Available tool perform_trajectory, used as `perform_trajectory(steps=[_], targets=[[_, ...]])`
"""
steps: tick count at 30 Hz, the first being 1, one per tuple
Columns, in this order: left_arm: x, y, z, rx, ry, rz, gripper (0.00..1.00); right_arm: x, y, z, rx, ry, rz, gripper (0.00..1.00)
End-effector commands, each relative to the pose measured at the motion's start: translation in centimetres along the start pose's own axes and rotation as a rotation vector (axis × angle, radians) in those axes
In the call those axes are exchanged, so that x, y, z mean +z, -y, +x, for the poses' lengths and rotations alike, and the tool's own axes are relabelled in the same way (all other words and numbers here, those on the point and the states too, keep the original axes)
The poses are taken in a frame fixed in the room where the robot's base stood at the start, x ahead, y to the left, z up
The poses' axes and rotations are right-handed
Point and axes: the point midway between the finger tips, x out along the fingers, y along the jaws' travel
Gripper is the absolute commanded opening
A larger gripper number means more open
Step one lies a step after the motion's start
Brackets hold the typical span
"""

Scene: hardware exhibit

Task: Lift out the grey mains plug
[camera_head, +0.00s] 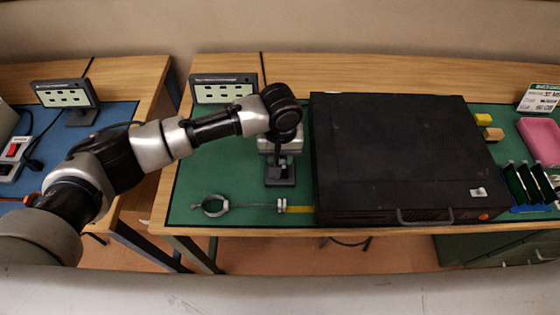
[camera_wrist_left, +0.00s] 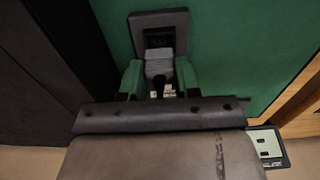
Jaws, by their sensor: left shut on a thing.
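My left gripper (camera_head: 281,160) reaches down over a small dark socket block (camera_head: 280,178) on the green mat, left of the large black case. In the left wrist view, its two fingers (camera_wrist_left: 159,78) are shut on the grey plug (camera_wrist_left: 158,66) from both sides. The dark square socket block (camera_wrist_left: 160,22) shows just beyond the plug. The plug's pins are hidden, so I cannot tell whether they are still in the socket. My right gripper is in neither view.
The large black case (camera_head: 395,150) stands close on the right. A metal ring clamp (camera_head: 214,205) lies at the front left of the mat. A display sign (camera_head: 224,89) stands behind my arm. The mat (camera_head: 215,165) is bare between them. A pink tray (camera_head: 541,141) is far right.

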Motion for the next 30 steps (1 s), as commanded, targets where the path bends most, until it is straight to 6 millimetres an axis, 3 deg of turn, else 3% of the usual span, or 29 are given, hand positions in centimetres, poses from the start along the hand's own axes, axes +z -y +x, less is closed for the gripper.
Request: perform_trajectory(steps=[9,15,21,30], targets=[[0.4,-6.5,-4.2,0.003,0.0,0.002,0.18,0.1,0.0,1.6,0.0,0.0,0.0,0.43],[0.6,-9.8,-6.2,0.001,0.0,0.0,0.18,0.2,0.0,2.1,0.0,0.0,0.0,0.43],[0.6,-11.4,-7.3,0.0,-0.001,-0.001,0.18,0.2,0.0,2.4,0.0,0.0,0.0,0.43],[0.7,-11.6,-7.5,-0.001,0.0,-0.002,0.18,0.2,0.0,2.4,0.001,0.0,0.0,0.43]])
